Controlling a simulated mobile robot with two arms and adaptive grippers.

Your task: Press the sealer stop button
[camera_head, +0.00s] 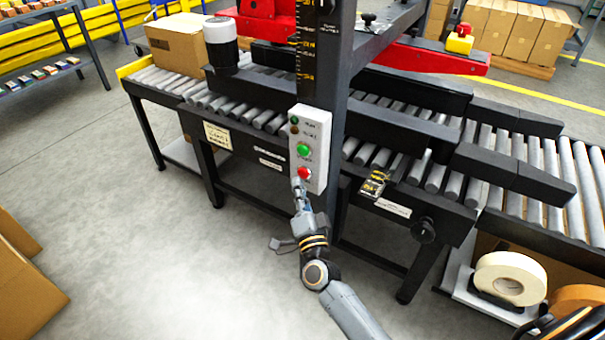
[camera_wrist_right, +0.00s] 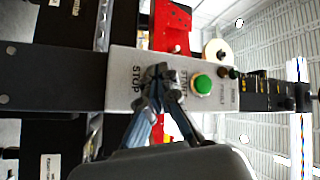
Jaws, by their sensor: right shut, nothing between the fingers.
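The sealer's pale control box (camera_head: 322,128) is fixed to a dark upright post beside the conveyor. Its red stop button (camera_head: 303,173) is low on the face, below the green start button (camera_head: 304,150). My right gripper (camera_head: 298,184) is shut and empty, with its fingertips right at the stop button. In the right wrist view the fingertips (camera_wrist_right: 161,75) are over the panel between the STOP and START labels, beside the green button (camera_wrist_right: 202,84). They hide the stop button there; I cannot tell whether it is pressed in. My left gripper is not in view.
The roller conveyor (camera_head: 548,172) runs behind the box, with a carton (camera_head: 176,43) on its far left end. A black knob (camera_head: 423,230) sticks out on the right. A tape roll (camera_head: 510,278) lies on a lower shelf. The floor in front is clear.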

